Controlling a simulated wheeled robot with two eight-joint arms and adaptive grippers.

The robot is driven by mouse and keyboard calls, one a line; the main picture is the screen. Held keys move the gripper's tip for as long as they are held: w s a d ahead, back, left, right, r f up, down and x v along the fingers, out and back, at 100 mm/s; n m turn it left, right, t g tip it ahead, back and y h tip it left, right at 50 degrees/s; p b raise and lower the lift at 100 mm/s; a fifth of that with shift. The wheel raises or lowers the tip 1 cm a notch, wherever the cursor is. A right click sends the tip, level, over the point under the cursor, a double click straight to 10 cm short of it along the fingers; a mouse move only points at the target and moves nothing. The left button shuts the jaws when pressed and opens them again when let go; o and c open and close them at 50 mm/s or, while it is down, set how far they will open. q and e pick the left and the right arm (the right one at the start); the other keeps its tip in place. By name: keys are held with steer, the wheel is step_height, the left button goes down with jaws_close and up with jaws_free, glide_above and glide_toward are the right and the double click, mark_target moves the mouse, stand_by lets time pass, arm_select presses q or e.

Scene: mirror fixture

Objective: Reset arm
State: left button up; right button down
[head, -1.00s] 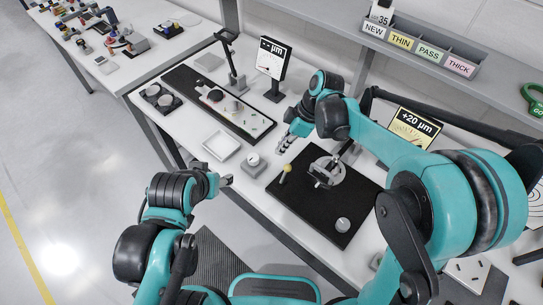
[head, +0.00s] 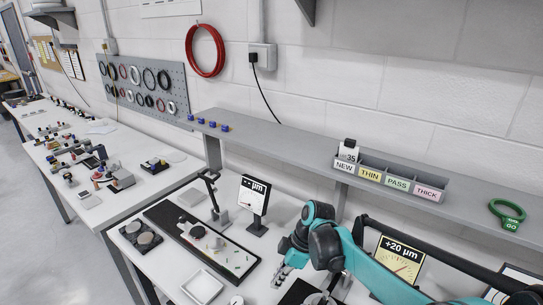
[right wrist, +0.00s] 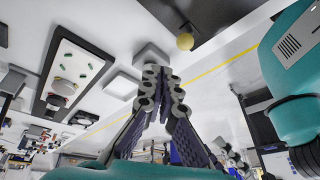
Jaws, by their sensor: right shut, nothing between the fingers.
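My right gripper (head: 281,277) is low in the head view, above the bench at the front of the teal arm. Its fingers are together and hold nothing. In the right wrist view the shut gripper (right wrist: 158,76) points up the picture, with its two dark fingers meeting at the tips. A pale square block shows just beyond the tips there. My left gripper is not in view.
The workbench has a black fixture board (head: 205,243), a white tray (head: 202,287) and a "- - µm" display (head: 254,195). A "+20 µm" display (head: 400,261) stands right of my right arm. A shelf above carries the labelled bins (head: 388,178).

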steer(key=s+d+f+m+t+h+b, duration=0.2)
steer(key=s+d+m+t+b, duration=0.1)
steer(key=s+d+m, duration=0.5)
steer(key=s+d+f+m+t+h+b, duration=0.1)
steer(key=s+d+m+t+h+b, duration=0.1)
steer(key=s+d+m, duration=0.5)
steer(key=s+m+t+b, duration=0.1)
steer(key=m+t, duration=0.1)
steer(key=shift+d+f+t+h+b, duration=0.3)
steer(key=shift+d+f+t+b, duration=0.05)
steer(key=shift+f+t+b, duration=0.05)
steer(key=shift+s, duration=0.1)
